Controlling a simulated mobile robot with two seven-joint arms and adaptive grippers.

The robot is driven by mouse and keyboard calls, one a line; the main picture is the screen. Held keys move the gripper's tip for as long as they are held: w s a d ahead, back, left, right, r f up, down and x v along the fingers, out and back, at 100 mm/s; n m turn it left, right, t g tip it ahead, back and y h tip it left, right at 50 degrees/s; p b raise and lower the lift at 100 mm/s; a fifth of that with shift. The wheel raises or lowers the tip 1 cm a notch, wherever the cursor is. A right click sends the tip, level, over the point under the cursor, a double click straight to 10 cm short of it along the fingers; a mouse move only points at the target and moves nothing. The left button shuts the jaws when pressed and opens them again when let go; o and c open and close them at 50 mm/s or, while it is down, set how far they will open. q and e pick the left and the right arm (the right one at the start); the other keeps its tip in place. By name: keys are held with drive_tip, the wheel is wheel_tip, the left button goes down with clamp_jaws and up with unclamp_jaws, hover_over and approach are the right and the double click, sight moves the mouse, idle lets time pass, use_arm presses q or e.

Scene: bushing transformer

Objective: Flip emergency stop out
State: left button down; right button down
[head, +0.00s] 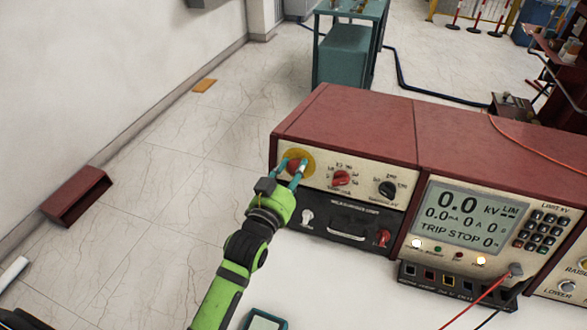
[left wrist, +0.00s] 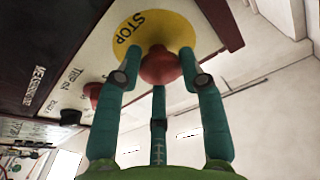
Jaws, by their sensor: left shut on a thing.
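The emergency stop is a red mushroom button (head: 293,164) on a yellow round plate (head: 311,157) at the left end of the red tester's front panel. My left gripper (head: 296,166) is at the button, with its teal fingers on either side of it. In the left wrist view the red button (left wrist: 160,66) sits between the teal fingers of my left gripper (left wrist: 159,82), in front of the yellow plate (left wrist: 150,28) marked STOP. The fingers are shut on the button. My right gripper is in neither view.
The tester (head: 360,120) has a red knob (head: 341,178) and a black knob (head: 388,189) right of the button. A display (head: 466,214) and keypad (head: 541,229) are further right. Red and black leads run over the white table (head: 340,285). The floor left of the tester is mostly clear.

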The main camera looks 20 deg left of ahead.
use_arm(q)
drive_tip(key=shift+s, duration=0.35)
drive_tip(key=c, duration=0.8)
unclamp_jaws()
drive_tip(key=shift+o, duration=0.2)
drive_tip(key=shift+s+a, duration=0.1)
drive_tip(key=shift+s, duration=0.05)
drive_tip(key=s+a, duration=0.1)
drive_tip(key=s, duration=1.1)
drive_tip(key=shift+a, duration=0.1)
